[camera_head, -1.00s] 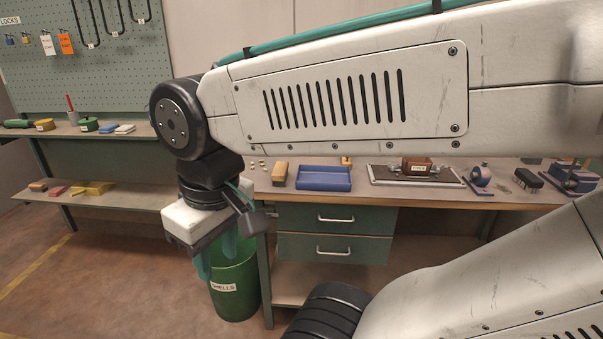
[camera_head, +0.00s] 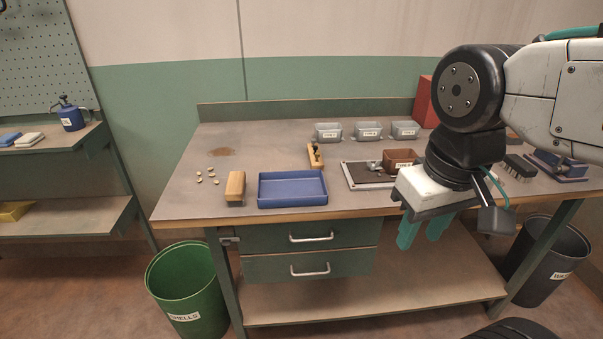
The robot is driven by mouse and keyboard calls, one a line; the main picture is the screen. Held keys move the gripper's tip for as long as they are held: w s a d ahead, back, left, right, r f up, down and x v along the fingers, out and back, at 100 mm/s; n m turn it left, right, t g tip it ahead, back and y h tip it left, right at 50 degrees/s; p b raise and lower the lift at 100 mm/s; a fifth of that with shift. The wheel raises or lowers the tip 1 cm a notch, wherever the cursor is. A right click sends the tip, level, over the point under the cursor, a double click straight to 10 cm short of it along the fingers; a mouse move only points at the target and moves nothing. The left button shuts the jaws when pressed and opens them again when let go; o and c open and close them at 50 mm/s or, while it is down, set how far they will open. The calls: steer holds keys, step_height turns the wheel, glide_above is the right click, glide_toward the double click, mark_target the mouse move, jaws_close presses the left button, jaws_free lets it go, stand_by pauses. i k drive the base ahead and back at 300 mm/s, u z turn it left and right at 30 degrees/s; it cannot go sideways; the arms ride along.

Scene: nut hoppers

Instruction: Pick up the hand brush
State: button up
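A tan wooden block (camera_head: 235,187) with a rounded top lies on the workbench left of the blue tray; it may be the hand brush, but bristles are not clear. A dark block with a bristle-like texture (camera_head: 520,167) lies at the right of the bench, behind my wrist; it too could be a brush. My gripper (camera_head: 423,230) has two teal fingers pointing down with a gap between them. It is open and empty, in front of the bench edge, right of the tan block and apart from both.
A blue tray (camera_head: 292,190), a dark mat (camera_head: 365,174) with a brown box (camera_head: 399,158) and several grey bins (camera_head: 367,131) occupy the bench (camera_head: 180,205). Small nuts lie at the left. A green bin (camera_head: 188,290) and a dark bin (camera_head: 550,255) stand on the floor.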

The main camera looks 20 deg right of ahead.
mark_target(235, 194)
steer(key=z, duration=0.15)
steer(key=i, duration=1)
